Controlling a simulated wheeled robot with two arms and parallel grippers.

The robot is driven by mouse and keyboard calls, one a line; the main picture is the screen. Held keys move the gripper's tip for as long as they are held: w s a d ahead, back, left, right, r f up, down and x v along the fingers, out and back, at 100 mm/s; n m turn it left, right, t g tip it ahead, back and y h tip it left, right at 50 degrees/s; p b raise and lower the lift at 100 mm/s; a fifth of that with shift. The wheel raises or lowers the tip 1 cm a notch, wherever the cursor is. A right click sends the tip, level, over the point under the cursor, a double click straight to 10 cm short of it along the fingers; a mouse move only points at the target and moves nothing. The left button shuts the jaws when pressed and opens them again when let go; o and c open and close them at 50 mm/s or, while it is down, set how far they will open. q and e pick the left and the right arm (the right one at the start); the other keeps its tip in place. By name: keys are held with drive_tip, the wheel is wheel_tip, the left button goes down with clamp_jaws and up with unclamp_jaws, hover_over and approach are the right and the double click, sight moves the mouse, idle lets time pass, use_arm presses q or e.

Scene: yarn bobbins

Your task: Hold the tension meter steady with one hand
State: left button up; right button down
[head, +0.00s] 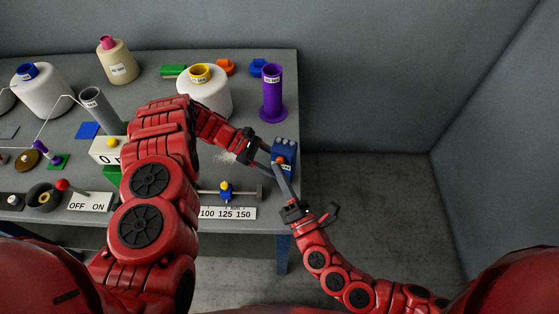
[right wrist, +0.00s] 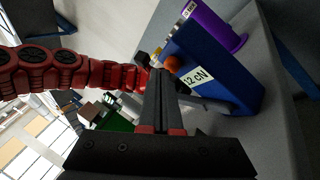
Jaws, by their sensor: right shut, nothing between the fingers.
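The tension meter (head: 284,148) is a blue block near the right edge of the table, with an orange knob on it. In the right wrist view the meter (right wrist: 215,70) shows a label reading "12 cN". My right gripper (head: 278,170) comes from the front right, shut and empty, with its fingertips close in front of the meter; it also shows in the right wrist view (right wrist: 160,75). My left gripper (head: 264,150) reaches in from the left beside the meter. Its fingertips are partly hidden, and I cannot tell whether they grip the meter.
A purple bobbin (head: 272,92) stands behind the meter, with a white yarn cone (head: 204,92) to its left. A blue-and-yellow slider (head: 225,190) sits on a rod above a number scale (head: 228,213). The floor (head: 370,190) right of the table is clear.

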drive_tip(key=shift+w+d, duration=0.1)
drive_tip(key=shift+w, duration=0.3)
idle(0.6)
drive_tip(key=shift+s+a, duration=0.3)
drive_tip(key=shift+s, duration=0.65)
drive_tip(key=shift+s+a, duration=0.25)
drive_tip(key=shift+s, duration=0.55)
drive_tip(key=shift+s+a, duration=0.2)
drive_tip(key=shift+s, duration=0.55)
drive_tip(key=shift+s+a, duration=0.25)
drive_tip(key=shift+s, duration=0.55)
use_arm(q)
drive_tip(key=o, duration=1.1)
drive_tip(key=shift+c, duration=0.2)
